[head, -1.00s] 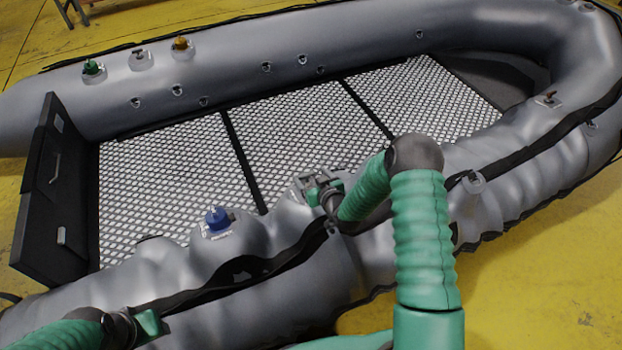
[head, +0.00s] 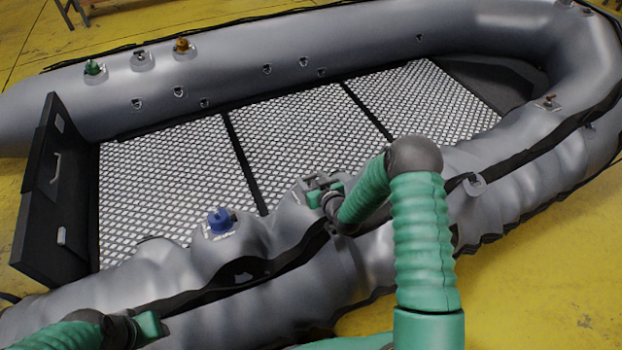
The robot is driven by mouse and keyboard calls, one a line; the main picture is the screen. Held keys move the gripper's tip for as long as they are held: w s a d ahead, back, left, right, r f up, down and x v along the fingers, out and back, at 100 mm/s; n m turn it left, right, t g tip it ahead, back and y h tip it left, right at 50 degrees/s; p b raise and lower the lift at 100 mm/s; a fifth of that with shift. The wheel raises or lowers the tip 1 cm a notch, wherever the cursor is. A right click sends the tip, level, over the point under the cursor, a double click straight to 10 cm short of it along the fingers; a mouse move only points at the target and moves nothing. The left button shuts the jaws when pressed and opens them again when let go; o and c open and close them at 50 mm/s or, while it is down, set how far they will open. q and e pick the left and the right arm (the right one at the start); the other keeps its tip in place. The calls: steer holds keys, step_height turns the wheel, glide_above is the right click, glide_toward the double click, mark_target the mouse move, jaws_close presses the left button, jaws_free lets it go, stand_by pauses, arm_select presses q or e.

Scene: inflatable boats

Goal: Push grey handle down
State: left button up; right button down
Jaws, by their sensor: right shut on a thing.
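The grey handle (head: 313,182) sits on a valve on the boat's near tube, about the middle of the head view. My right gripper (head: 326,193) is at it, shut on it, with its green fingers against the handle's near side. The gripper hides part of the handle and its base, so the handle's exact angle is hard to tell. My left gripper (head: 150,325) is at the lower left, over the near tube and away from the handle. I cannot tell whether its fingers are open.
A blue valve handle (head: 220,220) stands on the near tube, left of the grey one. The grey inflatable boat (head: 480,30) has a wrinkled near tube and a patterned floor (head: 290,130).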

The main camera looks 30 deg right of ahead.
mark_target(310, 184)
steer(key=f, duration=0.1)
steer(key=f+b, duration=0.1)
steer(key=f, duration=0.1)
steer(key=shift+s, duration=0.3)
steer(key=shift+s+r, duration=0.1)
steer(key=shift+s, duration=0.05)
steer(key=c, duration=0.8)
jaws_free()
steer(key=shift+c, duration=0.2)
steer(key=o, duration=0.3)
steer(key=shift+o, duration=0.2)
steer(key=shift+s+r, duration=0.25)
steer(key=d+p+v, duration=0.1)
steer(key=p+v, duration=0.3)
steer(key=v, duration=1.2)
steer(key=shift+a+f, duration=0.15)
steer(key=shift+a, duration=0.25)
